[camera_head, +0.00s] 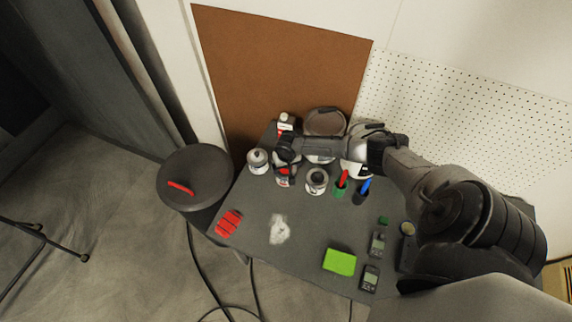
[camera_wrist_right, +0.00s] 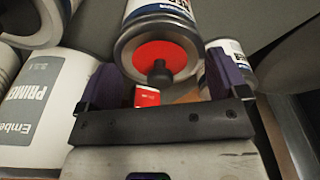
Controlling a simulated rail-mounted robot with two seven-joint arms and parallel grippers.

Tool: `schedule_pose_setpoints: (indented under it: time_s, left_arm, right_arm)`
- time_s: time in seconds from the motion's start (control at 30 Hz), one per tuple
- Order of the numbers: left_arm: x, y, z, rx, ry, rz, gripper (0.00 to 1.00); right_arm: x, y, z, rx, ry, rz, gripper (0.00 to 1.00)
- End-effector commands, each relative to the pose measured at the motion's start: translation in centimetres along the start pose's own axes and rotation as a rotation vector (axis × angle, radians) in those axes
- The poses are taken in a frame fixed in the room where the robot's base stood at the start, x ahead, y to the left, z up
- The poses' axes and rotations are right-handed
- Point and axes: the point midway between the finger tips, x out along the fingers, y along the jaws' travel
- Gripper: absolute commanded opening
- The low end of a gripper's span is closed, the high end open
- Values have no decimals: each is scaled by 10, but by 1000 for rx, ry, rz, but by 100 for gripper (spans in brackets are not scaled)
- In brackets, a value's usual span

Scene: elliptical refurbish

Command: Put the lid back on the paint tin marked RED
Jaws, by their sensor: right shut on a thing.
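In the head view my right gripper (camera_head: 287,152) is low among the tins at the back of the table. A tin with red on it (camera_head: 283,172) is just below, partly hidden by the gripper. A white-labelled tin (camera_wrist_right: 152,12) shows directly behind the lid. Its label is cut off, and I cannot tell whether the lid is seated. My left gripper is not in view.
A pale tin (camera_head: 258,160) stands left and an open-looking tin (camera_head: 316,180) right of the gripper. A large white PRIMER tin (camera_wrist_right: 35,110) stands close beside the finger. Red (camera_head: 343,180) and blue (camera_head: 363,188) handled tools stand further right.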

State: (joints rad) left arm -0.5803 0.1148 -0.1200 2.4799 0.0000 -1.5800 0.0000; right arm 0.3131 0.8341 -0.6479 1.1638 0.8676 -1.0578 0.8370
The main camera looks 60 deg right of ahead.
Motion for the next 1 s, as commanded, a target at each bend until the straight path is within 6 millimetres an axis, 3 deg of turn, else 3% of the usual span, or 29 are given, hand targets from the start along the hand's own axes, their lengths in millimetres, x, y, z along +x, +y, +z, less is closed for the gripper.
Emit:
schedule_pose_setpoints:
  time_s: [1.0]
  left_arm:
    - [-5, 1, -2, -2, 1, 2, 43]
  right_arm:
    - [0, 0, 0, 1, 1, 1, 69]
